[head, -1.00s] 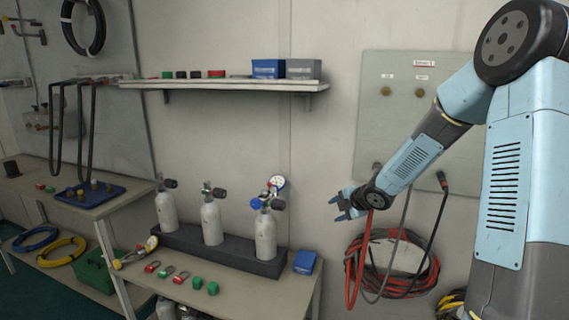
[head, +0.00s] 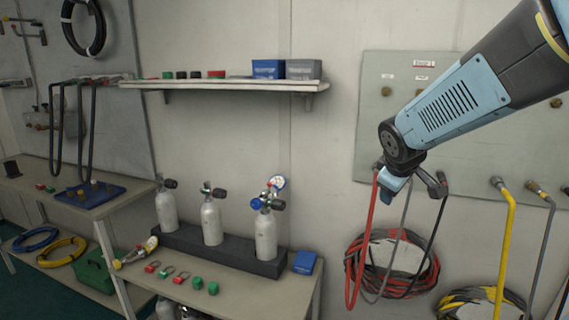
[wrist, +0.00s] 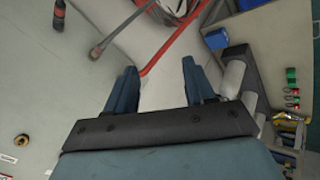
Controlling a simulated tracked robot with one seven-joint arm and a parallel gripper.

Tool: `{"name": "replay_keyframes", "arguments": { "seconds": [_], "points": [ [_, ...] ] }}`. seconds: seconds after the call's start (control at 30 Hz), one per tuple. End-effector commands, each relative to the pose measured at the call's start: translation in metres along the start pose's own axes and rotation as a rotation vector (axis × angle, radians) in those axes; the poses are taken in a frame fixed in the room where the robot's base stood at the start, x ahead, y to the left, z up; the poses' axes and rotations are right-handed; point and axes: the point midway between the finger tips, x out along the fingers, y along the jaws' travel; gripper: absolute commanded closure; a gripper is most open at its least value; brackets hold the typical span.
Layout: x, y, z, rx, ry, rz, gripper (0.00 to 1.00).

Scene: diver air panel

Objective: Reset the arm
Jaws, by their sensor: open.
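My gripper (head: 396,186) hangs below my wrist joint at the right of the head view, in front of the grey wall panel (head: 374,105) and near the upper ends of the hanging hoses. In the wrist view my gripper (wrist: 158,74) shows two blue fingers spread apart with nothing between them. A red hose (wrist: 168,50) passes behind the gap between the fingers. I cannot tell how far the fingers are from the hoses.
Red, grey and black hoses (head: 352,270) hang coiled on the wall, with a yellow hose (head: 507,250) at right. Three cylinders (head: 212,222) stand in a dark rack (head: 190,244) on the bench. A blue box (head: 304,262) sits beside it. A shelf (head: 220,86) is above.

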Motion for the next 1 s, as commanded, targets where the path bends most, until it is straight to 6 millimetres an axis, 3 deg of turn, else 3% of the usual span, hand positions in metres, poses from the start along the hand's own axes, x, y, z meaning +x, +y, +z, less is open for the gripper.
{"name": "replay_keyframes", "arguments": {
  "seconds": [0.03,0.2,0.5,0.8,1.0],
  "points": [
    [-0.016,-0.004,0.008,0.062,-0.005,-0.002,0.46],
    [-0.058,-0.022,0.036,0.286,-0.028,-0.045,0.46],
    [-0.117,-0.066,0.080,0.636,-0.047,-0.182,0.46],
    [-0.138,-0.088,0.097,0.768,-0.057,-0.264,0.46],
    [-0.139,-0.088,0.097,0.770,-0.058,-0.266,0.57]
  ]
}}
